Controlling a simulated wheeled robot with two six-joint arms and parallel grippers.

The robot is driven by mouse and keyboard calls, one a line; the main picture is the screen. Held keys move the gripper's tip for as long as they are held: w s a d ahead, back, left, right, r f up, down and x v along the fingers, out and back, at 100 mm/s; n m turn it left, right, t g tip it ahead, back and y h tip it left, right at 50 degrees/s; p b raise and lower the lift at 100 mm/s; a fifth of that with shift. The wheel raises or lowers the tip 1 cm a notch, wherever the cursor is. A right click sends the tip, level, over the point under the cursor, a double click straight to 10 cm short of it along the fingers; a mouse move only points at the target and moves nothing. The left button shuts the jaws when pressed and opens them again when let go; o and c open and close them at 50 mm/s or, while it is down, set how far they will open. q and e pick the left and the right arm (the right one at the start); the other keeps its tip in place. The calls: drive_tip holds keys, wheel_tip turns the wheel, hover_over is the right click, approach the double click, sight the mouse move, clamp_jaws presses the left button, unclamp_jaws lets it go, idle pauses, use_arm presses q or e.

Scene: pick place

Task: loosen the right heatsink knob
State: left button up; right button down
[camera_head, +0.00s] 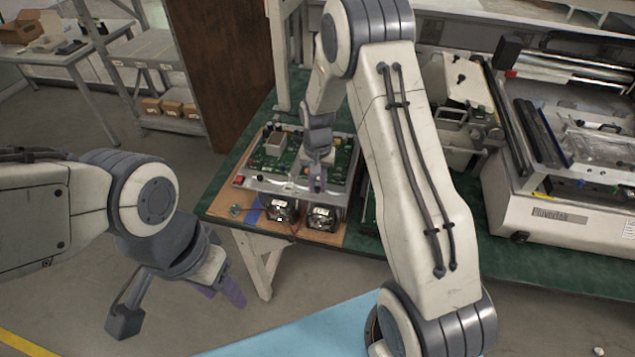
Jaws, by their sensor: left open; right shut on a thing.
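A green circuit board in a metal frame (265,185) lies on the table. Two dark round heatsinks or fans sit at its front edge, the left one (280,209) and the right one (322,217). My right gripper (317,186) points down over the front part of the board, just behind the right heatsink. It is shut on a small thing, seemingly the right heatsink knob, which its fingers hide. My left gripper (222,293) is open and empty, low in front of the table and well away from the board.
A green-topped table (375,240) carries the board on a brown mat (229,209). A large white machine (560,215) stands at the right. My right arm covers the table's middle. Shelves with boxes (172,107) stand at the back left.

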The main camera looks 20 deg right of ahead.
drive_tip(key=n, duration=0.4)
drive_tip(key=shift+n, duration=0.3)
drive_tip(key=n, duration=0.3)
drive_tip(key=shift+n, duration=0.4)
drive_tip(key=n, duration=0.4)
drive_tip(key=shift+p, duration=0.3)
drive_tip(key=n, duration=0.4)
drive_tip(key=shift+d, duration=0.1)
drive_tip(key=n, duration=0.4)
drive_tip(key=shift+n, duration=0.3)
drive_tip(key=n, duration=0.3)
drive_tip(key=shift+n, duration=0.4)
drive_tip(key=n, duration=0.3)
drive_tip(key=shift+n, duration=2)
